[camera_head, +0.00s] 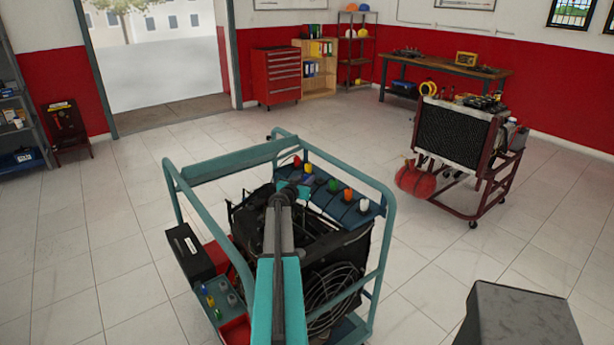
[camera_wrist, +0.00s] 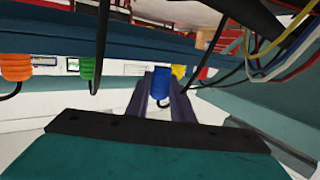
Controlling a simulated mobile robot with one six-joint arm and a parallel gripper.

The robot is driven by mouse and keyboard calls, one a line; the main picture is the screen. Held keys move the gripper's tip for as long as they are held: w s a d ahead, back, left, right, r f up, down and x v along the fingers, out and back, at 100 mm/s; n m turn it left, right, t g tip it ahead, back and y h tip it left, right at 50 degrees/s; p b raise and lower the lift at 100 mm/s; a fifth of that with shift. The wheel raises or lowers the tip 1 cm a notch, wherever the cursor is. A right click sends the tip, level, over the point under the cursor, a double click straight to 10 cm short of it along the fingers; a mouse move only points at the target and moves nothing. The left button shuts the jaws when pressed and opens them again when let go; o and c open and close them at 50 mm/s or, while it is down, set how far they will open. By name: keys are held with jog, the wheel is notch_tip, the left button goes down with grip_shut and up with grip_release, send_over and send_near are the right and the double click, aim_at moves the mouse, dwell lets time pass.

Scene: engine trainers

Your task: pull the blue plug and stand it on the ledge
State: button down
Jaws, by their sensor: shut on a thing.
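The blue plug (camera_wrist: 160,83) is in the middle of the wrist view, between the two dark fingers of my gripper (camera_wrist: 160,98), which is shut on it. It lines up between a green plug (camera_wrist: 88,68) and a yellow plug (camera_wrist: 178,72). Whether it is still seated cannot be told. In the head view my gripper (camera_head: 286,192) is over the engine trainer, beside a dark blue ledge (camera_head: 330,207) bearing a row of coloured plugs. The blue plug cannot be made out clearly there.
An orange plug (camera_wrist: 15,68) is at the left of the wrist view, and loose wires (camera_wrist: 268,62) hang at the right. The trainer's teal frame (camera_head: 225,170) surrounds the engine. A side tray (camera_head: 205,318) with small coloured parts is at the lower left.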

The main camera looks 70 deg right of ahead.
jog(key=shift+f+b, duration=0.7)
jog(key=shift+b, duration=0.45)
jog(key=shift+f+b, duration=0.1)
jog(key=shift+b, duration=0.25)
jog(key=shift+a+b, duration=0.1)
jog(key=shift+b, duration=2.7)
dwell(2.7)
jog(key=shift+f+b, duration=0.25)
jog(key=shift+b, duration=0.1)
dwell(0.6)
